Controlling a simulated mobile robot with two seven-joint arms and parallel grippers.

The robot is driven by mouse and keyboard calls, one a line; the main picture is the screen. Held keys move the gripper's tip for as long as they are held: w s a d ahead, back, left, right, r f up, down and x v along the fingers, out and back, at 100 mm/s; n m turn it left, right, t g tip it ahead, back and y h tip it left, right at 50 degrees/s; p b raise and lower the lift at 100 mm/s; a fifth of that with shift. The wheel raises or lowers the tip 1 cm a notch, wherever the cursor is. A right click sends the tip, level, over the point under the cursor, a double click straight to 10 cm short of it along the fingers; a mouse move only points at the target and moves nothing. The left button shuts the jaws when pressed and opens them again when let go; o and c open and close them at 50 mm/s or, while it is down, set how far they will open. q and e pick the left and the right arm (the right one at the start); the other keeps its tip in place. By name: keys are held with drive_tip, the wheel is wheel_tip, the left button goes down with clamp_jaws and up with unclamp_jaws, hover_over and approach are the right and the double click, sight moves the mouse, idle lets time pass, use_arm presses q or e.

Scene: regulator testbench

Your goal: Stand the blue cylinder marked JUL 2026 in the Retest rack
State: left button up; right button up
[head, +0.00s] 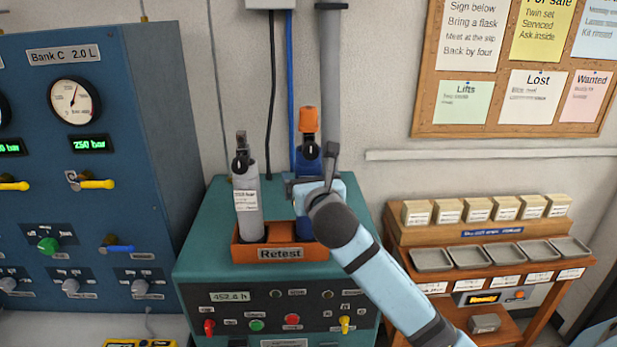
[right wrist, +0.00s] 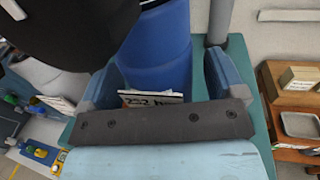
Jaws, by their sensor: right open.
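A blue cylinder (head: 304,228) with an orange cap (head: 308,121) stands upright in the right place of the orange Retest rack (head: 235,252). My right arm hides part of it. No JUL 2026 mark can be read. My right gripper (head: 308,188) is at its upper body, open. In the right wrist view the open fingers (right wrist: 160,85) stand on either side of the blue cylinder (right wrist: 160,45), with a gap at least on the right. A partly hidden white label (right wrist: 150,97) shows between them. My left gripper is not in view.
A grey cylinder (head: 247,200) stands in the rack's left place, close beside the blue one. The rack sits on a teal bench unit (head: 200,270). A blue gauge panel (head: 90,170) is at left. A wooden stand (head: 475,235) with boxes and trays is at right.

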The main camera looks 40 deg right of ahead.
drive_tip(key=v, duration=1.4)
drive_tip(key=shift+w+r, duration=0.1)
